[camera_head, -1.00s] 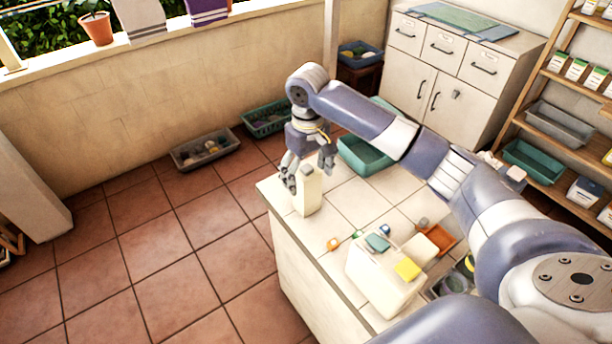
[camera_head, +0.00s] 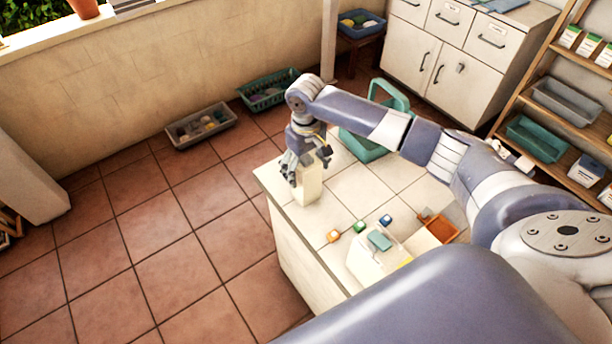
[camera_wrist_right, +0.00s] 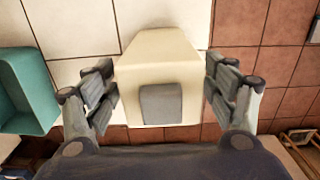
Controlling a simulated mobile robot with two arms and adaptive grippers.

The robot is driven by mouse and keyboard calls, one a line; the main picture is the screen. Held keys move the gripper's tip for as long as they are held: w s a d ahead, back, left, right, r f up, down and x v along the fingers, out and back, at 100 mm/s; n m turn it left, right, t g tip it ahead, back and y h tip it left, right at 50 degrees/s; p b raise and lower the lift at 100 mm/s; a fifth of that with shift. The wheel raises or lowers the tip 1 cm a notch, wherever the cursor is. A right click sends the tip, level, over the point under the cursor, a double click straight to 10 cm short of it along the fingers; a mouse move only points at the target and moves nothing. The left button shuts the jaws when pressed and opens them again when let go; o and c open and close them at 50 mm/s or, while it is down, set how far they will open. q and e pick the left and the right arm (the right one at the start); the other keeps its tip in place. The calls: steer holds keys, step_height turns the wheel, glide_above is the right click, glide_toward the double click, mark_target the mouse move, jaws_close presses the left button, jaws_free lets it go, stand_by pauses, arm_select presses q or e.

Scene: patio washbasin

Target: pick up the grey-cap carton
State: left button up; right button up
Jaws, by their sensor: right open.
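The carton (camera_head: 309,187) is cream with a grey cap (camera_wrist_right: 161,103). It stands upright near the far left corner of the white tiled counter (camera_head: 352,192). My right gripper (camera_head: 305,170) is above and around the carton's top in the head view. In the right wrist view the carton (camera_wrist_right: 158,55) sits between the two open fingers of my right gripper (camera_wrist_right: 160,90), with a gap visible on each side. The gripper hides part of the carton's top in the head view. My left gripper is not in view.
A teal basket (camera_head: 362,146) stands behind the carton. Tiled floor lies left.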

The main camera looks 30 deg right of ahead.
step_height(320, 180, down, 2)
steer(key=shift+s, duration=0.15)
steer(key=shift+f, duration=0.3)
steer(key=c, duration=1.1)
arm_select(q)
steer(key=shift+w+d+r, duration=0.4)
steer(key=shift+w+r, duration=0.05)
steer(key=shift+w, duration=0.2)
arm_select(e)
steer(key=shift+o, duration=0.2)
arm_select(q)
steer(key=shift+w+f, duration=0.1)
